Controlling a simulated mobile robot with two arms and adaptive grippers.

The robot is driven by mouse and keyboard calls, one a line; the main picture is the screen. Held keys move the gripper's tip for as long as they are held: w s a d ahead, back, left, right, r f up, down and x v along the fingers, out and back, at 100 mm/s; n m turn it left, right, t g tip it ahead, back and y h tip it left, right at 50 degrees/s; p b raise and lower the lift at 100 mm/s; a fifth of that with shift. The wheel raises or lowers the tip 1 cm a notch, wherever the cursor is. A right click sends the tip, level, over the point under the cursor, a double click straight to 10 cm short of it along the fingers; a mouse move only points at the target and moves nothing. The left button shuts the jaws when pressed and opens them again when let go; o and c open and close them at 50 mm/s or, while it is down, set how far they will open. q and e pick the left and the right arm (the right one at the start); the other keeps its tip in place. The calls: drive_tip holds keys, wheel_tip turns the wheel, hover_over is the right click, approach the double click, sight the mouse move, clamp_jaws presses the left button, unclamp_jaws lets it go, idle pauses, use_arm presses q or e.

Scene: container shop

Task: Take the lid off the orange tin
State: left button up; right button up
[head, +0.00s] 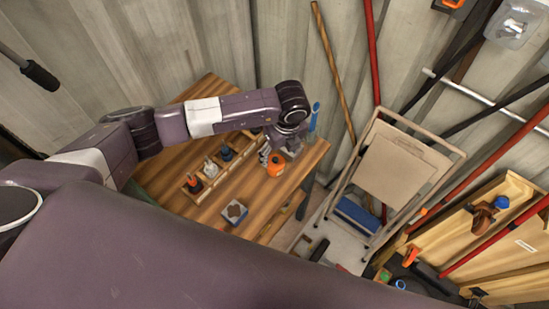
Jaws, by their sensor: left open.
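The small orange tin (275,166) stands on the wooden table near its right end. My left gripper (281,150) reaches over from the left and is right behind and above the tin. Its fingers are spread and hold nothing that I can see. Whether a finger touches the tin is too small to tell. The tin's lid cannot be told apart from its body at this size. My right gripper is not in view.
On the wooden table (205,220), a wooden rack (209,182) with several small items stands left of the tin. A small grey box (234,211) lies near the front edge. A blue item (314,112) stands behind. A folding chair (397,165) is right of the table.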

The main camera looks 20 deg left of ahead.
sight(276, 159)
use_arm(q)
drive_tip(key=shift+w+a+f+p, duration=0.1)
drive_tip(key=shift+a+f+p, duration=0.15)
drive_tip(key=shift+f+p, duration=0.2)
drive_tip(key=shift+w+a+f+p, duration=0.1)
drive_tip(key=shift+a+f+p, duration=0.2)
drive_tip(key=shift+f, duration=0.25)
drive_tip(key=f, duration=0.2)
drive_tip(key=shift+w+a+f, duration=0.2)
drive_tip(key=shift+a+f, duration=0.05)
drive_tip(key=shift+f, duration=0.05)
drive_tip(key=shift+d, duration=0.1)
drive_tip(key=c, duration=0.8)
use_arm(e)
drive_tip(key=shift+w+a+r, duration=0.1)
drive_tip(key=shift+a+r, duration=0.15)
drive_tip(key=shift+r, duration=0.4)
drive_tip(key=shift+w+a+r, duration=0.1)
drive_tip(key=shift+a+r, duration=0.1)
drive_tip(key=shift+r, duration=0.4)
